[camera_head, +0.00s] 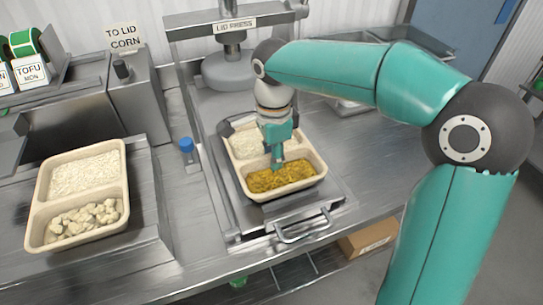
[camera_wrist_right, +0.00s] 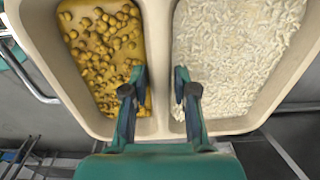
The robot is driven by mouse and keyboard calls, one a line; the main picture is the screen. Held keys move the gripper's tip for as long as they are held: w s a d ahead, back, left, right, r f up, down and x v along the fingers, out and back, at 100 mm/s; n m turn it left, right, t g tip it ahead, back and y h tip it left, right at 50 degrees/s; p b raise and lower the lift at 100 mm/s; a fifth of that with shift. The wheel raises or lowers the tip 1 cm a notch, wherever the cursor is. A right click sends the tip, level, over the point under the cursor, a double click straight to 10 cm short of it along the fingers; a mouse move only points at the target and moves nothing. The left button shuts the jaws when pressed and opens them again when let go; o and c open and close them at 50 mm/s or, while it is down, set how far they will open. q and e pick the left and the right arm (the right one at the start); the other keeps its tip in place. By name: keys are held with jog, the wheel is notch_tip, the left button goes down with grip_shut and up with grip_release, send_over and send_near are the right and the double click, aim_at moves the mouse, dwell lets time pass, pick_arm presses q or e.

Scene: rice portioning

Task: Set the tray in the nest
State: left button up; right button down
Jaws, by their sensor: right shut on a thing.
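A beige two-part tray (camera_head: 318,178) with white rice in one compartment and yellow chickpea curry in the other is in the head view, at the metal nest (camera_head: 238,222) under the lid press. My right gripper (camera_head: 277,163) reaches down over the tray's middle. In the right wrist view my right gripper (camera_wrist_right: 158,90) has one finger on each side of the divider (camera_wrist_right: 158,60), shut on it. I cannot tell whether the tray is fully seated or slightly raised. My left gripper is not in view.
A second beige tray (camera_head: 33,225) with rice and pale chunks stands at the left. The lid press (camera_head: 230,68) stands behind the nest. A blue-capped post (camera_head: 187,148) is left of the nest. A drawer-like handle (camera_head: 302,232) is at its front, and a cardboard box (camera_head: 368,240) lies below.

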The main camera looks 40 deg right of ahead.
jog(key=shift+f, duration=0.1)
dwell(0.6)
jog(key=shift+c, duration=1.8)
grip_release()
jog(key=shift+r+p, duration=3.5)
jog(key=shift+r, duration=0.55)
jog(key=shift+s+f, duration=0.1)
